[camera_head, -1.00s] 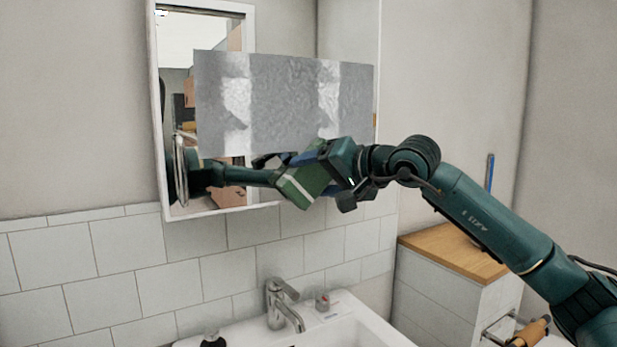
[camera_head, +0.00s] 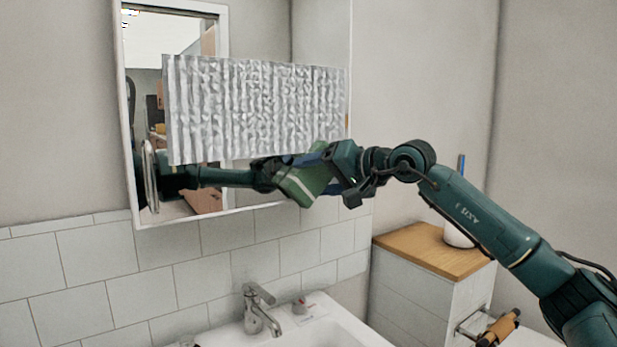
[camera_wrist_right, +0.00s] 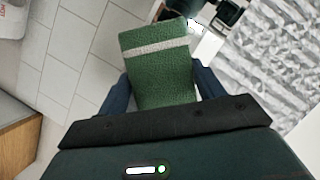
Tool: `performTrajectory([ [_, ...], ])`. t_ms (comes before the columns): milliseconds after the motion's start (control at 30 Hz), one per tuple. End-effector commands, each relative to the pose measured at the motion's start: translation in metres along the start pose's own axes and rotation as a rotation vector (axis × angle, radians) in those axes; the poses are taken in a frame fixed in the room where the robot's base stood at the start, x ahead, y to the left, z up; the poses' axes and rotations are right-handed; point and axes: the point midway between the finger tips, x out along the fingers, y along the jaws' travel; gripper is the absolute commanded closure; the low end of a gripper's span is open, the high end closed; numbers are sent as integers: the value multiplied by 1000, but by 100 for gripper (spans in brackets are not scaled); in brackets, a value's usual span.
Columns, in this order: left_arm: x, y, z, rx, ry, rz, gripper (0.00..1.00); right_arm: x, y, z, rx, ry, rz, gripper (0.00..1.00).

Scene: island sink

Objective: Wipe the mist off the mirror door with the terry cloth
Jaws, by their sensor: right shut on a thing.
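The mirror door (camera_head: 218,185) hangs on the wall above the sink in a white frame. A grey-white, mottled mist patch (camera_head: 255,110) covers a broad rectangle across its upper and middle part. My right gripper (camera_head: 318,168) is shut on the green terry cloth (camera_head: 300,187), which has a pale stripe and sits at the patch's lower right edge. I cannot tell whether the cloth touches the glass. In the right wrist view the cloth (camera_wrist_right: 158,75) sticks out between the blue fingers, with the mottled patch to the right. My left gripper is not in view.
A chrome faucet (camera_head: 259,310) and white sink (camera_head: 335,328) are below the mirror. A wood-topped cabinet (camera_head: 420,250) holding a white cup (camera_head: 458,236) stands at the right, under my arm. The tiled wall below the mirror is bare.

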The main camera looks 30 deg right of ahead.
Motion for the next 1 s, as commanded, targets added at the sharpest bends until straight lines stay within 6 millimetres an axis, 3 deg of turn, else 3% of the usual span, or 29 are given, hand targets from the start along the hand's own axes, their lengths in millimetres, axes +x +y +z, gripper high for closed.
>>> performTrajectory([
  [700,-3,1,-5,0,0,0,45,-11,30,-32,2,1,0,50],
  [1000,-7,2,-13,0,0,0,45,-15,23,-40,0,3,-1,50],
])
